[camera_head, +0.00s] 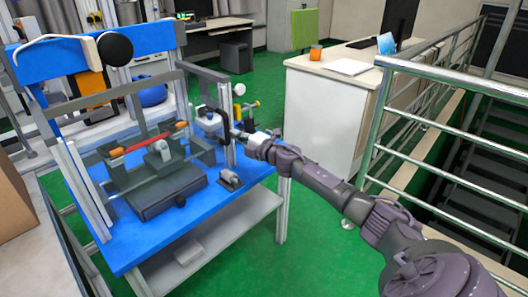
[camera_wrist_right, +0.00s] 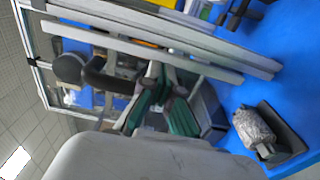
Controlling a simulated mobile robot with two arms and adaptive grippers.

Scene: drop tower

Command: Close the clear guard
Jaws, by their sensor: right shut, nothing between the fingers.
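The clear guard (camera_head: 205,72) is a see-through panel box with dark frame bars, standing around the test rig on the blue bench. In the right wrist view, its dark-edged frame (camera_wrist_right: 40,88) shows at the left, with the room visible through it. A black curved handle (camera_wrist_right: 103,80) with a round end shows there too. My right gripper (camera_head: 238,134) is at the right side of the guard, beside the upright post. Its green-padded fingers (camera_wrist_right: 158,105) are shut and empty, close to the handle. I cannot tell whether they touch it. My left gripper is out of view.
The rig's dark base (camera_head: 165,195) and red-orange bar (camera_head: 142,143) sit on the blue bench top (camera_head: 118,235). A small grey cylindrical part (camera_head: 230,178) lies at the bench's right edge. A white cabinet (camera_head: 325,115) and metal railing (camera_head: 455,85) stand to the right.

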